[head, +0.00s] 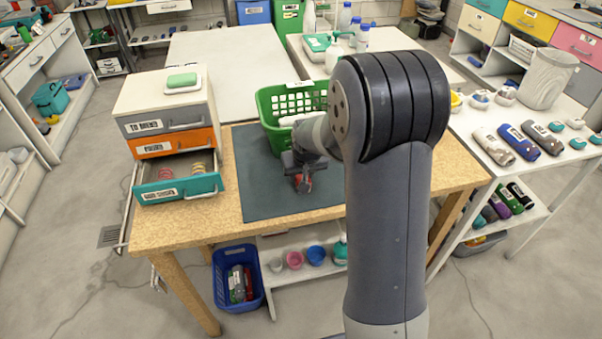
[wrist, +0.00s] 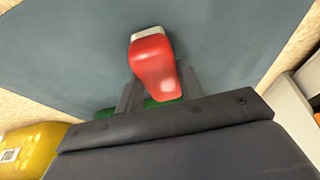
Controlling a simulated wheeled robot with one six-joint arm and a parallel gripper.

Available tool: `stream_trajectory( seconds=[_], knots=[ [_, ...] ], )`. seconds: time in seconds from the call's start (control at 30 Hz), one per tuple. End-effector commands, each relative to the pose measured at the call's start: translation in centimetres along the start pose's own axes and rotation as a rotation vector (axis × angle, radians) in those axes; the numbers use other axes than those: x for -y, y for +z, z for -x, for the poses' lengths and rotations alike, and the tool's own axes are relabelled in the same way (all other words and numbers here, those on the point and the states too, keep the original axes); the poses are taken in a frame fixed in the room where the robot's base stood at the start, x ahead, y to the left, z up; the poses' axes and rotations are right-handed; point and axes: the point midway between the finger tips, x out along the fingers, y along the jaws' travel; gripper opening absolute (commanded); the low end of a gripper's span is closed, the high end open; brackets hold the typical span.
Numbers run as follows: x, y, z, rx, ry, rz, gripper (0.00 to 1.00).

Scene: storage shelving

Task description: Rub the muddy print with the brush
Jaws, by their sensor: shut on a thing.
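My gripper (head: 302,172) is low over the blue-grey mat (head: 262,188) on the wooden table. It is shut on a red brush (head: 304,183). In the wrist view the red brush (wrist: 152,65) sits between the fingers (wrist: 155,92), with its pale end (wrist: 148,33) pointing away over the mat (wrist: 75,60). I cannot tell whether the brush touches the mat. No muddy print can be made out on the visible mat; my arm hides its right part.
A green basket (head: 270,107) stands behind the gripper. The drawer unit (head: 130,108) at left has its teal drawer (head: 178,188) pulled open. A yellow labelled thing (wrist: 32,150) shows in the wrist view. The mat's front left is clear.

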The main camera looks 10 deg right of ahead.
Motion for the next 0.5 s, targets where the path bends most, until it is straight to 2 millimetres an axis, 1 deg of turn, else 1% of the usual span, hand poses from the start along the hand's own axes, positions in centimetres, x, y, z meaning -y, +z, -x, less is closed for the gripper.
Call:
stream_trajectory(
  seconds=[0.03,0.07,0.5],
  knots=[
    [0.0,-0.8,1.7,-0.005,0.000,0.000,0.14],
    [0.0,-1.0,2.4,-0.006,0.000,0.000,0.14],
    [0.1,-2.3,5.9,-0.002,0.000,0.000,0.14]
  ],
)
